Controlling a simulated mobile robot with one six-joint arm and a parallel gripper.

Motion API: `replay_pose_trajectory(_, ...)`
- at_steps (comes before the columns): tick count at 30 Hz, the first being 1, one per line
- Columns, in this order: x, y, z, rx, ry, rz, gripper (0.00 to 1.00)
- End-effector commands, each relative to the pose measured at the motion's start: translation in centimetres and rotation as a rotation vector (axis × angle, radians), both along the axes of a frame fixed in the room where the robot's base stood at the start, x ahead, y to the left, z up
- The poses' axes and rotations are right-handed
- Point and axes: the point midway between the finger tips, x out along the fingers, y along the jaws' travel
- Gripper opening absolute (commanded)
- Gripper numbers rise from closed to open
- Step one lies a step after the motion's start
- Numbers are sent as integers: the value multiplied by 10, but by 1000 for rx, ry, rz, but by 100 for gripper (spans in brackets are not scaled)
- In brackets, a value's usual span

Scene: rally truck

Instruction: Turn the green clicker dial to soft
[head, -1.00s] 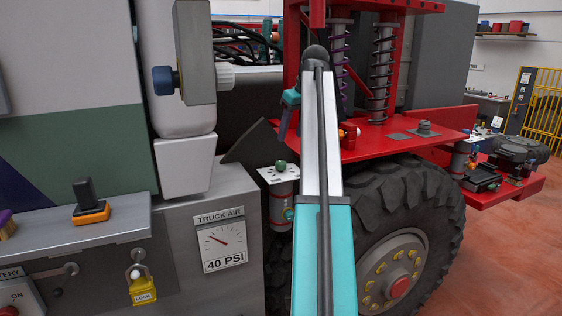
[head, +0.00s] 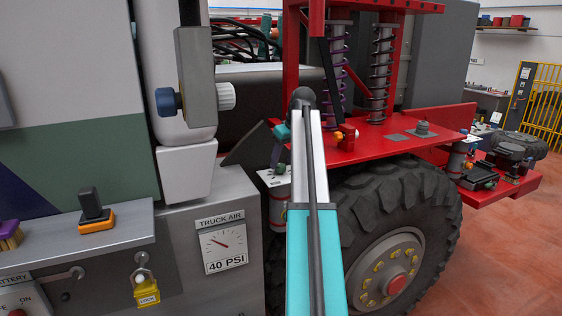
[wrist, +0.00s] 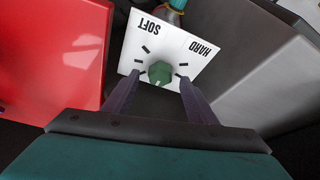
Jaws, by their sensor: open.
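The green clicker dial (wrist: 160,72) sits on a white plate (wrist: 187,48) with black tick marks and the words SOFT and HARD, upside down in the wrist view. SOFT is at the plate's upper left and HARD at its right. My gripper (wrist: 160,80) is open, its two purple fingers reaching to either side of the dial. I cannot tell whether they touch it, nor read the dial's setting clearly. In the head view the plate (head: 268,180) shows beside the truck's front wheel, with my gripper just above it, and the dial is mostly hidden.
A red truck panel (wrist: 65,55) stands close on the left of the wrist view and a grey block (wrist: 262,85) on the right. In the head view the big tyre (head: 425,200) and the grey TRUCK AIR cabinet (head: 190,270) flank the dial's post.

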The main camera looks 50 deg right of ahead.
Motion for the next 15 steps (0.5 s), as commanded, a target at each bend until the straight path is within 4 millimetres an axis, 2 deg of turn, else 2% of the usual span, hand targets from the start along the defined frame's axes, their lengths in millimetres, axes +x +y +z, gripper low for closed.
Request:
replay_pose_trajectory(6, 7, 0, -15, 1, 0, 0, 52)
replay_pose_trajectory(15, 10, -1, -22, -1, -1, 1, 52)
